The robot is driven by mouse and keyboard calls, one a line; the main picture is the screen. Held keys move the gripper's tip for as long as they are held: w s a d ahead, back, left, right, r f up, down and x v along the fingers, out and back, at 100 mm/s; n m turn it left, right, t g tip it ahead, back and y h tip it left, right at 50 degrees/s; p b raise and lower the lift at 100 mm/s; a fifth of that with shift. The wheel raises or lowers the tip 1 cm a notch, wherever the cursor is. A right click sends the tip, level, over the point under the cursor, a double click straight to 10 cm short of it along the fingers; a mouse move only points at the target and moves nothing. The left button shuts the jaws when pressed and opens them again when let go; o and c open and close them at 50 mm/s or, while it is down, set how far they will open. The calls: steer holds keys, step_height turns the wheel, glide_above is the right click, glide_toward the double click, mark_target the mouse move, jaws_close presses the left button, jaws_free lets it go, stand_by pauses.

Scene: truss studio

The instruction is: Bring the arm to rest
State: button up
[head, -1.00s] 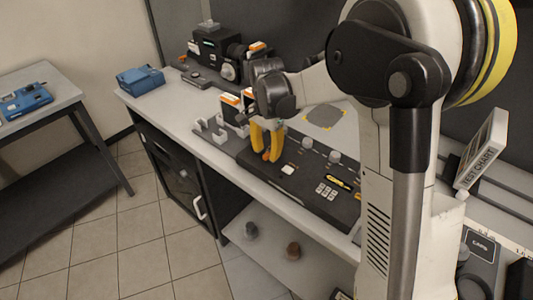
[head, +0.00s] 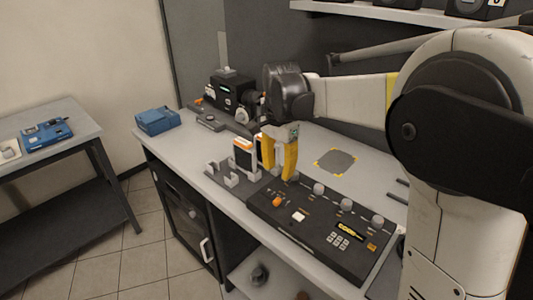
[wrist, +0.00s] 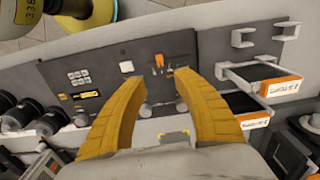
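My gripper (head: 280,171) has two yellow fingers pointing down above the far left end of the dark control console (head: 285,228) on the bench. In the wrist view my gripper (wrist: 160,76) is open, with an empty gap between the fingertips. An orange control (head: 278,202) shows on the console just below and in front of the fingers, apart from them. It also shows in the wrist view (wrist: 159,61) beyond the fingertips. My arm reaches across from the right, over the bench.
White-and-orange boxes (head: 243,152) in a grey rack stand close left of my fingers. Black equipment (head: 228,92) and a blue bin (head: 157,121) lie farther back. A grey pad with yellow corners (head: 336,160) lies on clear bench. A side table (head: 45,120) stands at left.

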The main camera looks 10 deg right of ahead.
steer(key=s+d+n+t, duration=0.1)
steer(key=s+n+t, duration=0.6)
steer(key=s, duration=1.4)
steer(key=shift+s+r+n, duration=0.2)
steer(key=shift+s+n, duration=0.1)
steer(key=shift+n, duration=1.8)
stand_by(1.5)
